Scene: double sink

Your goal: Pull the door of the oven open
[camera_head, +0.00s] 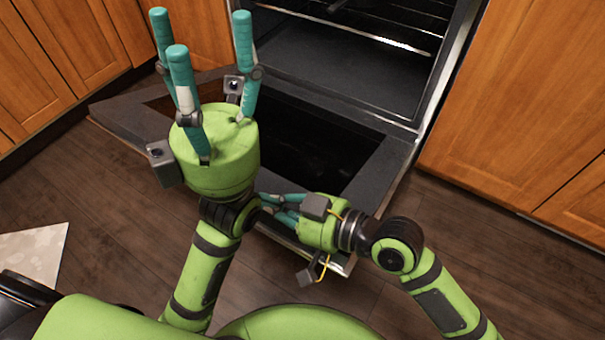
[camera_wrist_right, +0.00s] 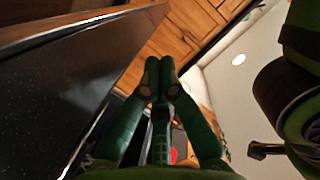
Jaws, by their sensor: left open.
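The oven door (camera_head: 370,165) is folded far down from the oven (camera_head: 345,70), its dark inner glass facing up. The oven's dark inside is exposed. My left gripper (camera_head: 203,28) is open and empty, its teal fingers pointing up the picture above the door's left part. My right gripper (camera_head: 272,203) is at the door's front edge, its fingers pointing left. In the right wrist view its fingers (camera_wrist_right: 160,75) come together at the tips with nothing seen between them. A dark panel, likely the door (camera_wrist_right: 60,80), lies beside them. The door's handle is mostly hidden.
Wooden cabinets stand left (camera_head: 65,55) and right (camera_head: 525,100) of the oven. Metal rack bars (camera_head: 350,25) show inside it. A pale mat (camera_head: 35,255) lies on the dark wood floor at the left. Bare floor (camera_head: 480,240) shows at the right.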

